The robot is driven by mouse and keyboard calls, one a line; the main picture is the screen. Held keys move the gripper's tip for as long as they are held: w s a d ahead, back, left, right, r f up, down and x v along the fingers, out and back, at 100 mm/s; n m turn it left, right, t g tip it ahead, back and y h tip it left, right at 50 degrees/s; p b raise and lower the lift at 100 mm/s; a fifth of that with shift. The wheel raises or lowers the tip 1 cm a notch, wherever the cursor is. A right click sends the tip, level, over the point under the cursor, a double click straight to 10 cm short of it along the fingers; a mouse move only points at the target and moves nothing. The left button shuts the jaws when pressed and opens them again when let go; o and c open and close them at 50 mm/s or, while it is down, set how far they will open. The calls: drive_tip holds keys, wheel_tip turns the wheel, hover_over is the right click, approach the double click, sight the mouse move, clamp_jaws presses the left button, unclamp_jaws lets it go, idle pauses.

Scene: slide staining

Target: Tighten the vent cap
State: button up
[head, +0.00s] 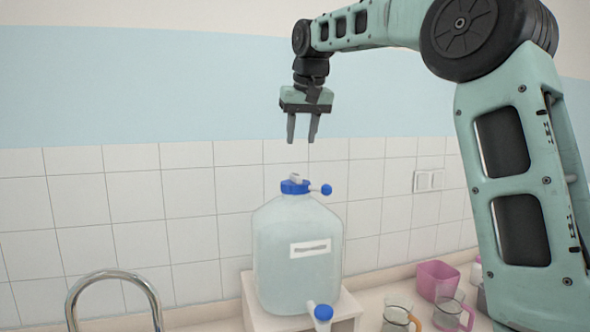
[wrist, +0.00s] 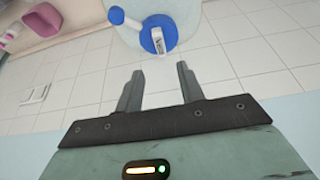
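A translucent carboy (head: 280,262) with a white label stands on a small white stand (head: 350,305). Its blue top cap (head: 290,187) has a small white piece (head: 297,177) on top and a blue knob (head: 326,190) on a short side stem. I cannot tell for certain which part is the vent cap. In the wrist view the blue top cap (wrist: 150,33), white piece (wrist: 157,42) and side knob (wrist: 116,15) lie beyond the fingertips. My gripper (head: 302,141) hangs above the carboy, fingers down, open and empty, touching nothing. Its fingers also show in the wrist view (wrist: 159,70).
A spigot with a blue knob (head: 323,312) sits low on the carboy's front. A curved metal faucet (head: 112,275) stands front left. A pink container (head: 436,281) and glass beakers (head: 398,316) are at right. The tiled wall (head: 130,200) is close behind; air around the cap is clear.

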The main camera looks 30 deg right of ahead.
sight(296, 174)
drive_tip(key=p+x, duration=0.2)
drive_tip(key=x, duration=0.8)
drive_tip(key=shift+w+f, duration=0.1)
drive_tip(key=shift+f, duration=0.15)
clamp_jaws()
